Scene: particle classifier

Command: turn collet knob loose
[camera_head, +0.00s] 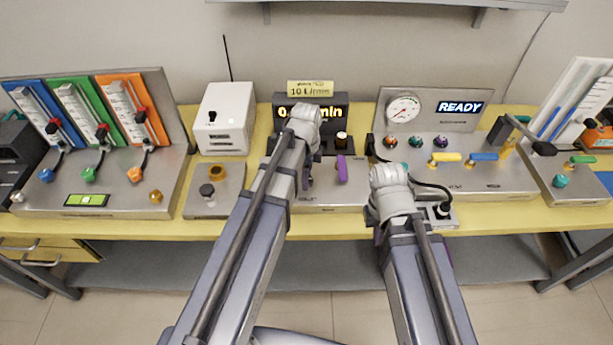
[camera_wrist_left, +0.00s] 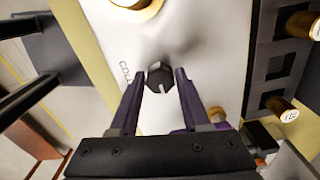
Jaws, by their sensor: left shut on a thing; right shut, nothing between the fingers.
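The collet knob (camera_wrist_left: 160,76) is a small black, faceted knob with a pale mark. It stands on a light panel with partly hidden "COLL" lettering, in the left wrist view. My left gripper (camera_wrist_left: 164,82) has its two purple fingers on either side of the knob and is shut on it. My right gripper (camera_head: 391,188) is to the right, near that station's right edge. It is shut and empty, its fingertips mostly hidden.
A black readout box (camera_head: 335,108) stands behind my left gripper. The gauge station (camera_head: 490,186) with the READY display is at right. A white box (camera_head: 225,118) and a small panel with a dark knob (camera_head: 207,190) are at left. The yellow table's (camera_head: 300,226) front edge is close.

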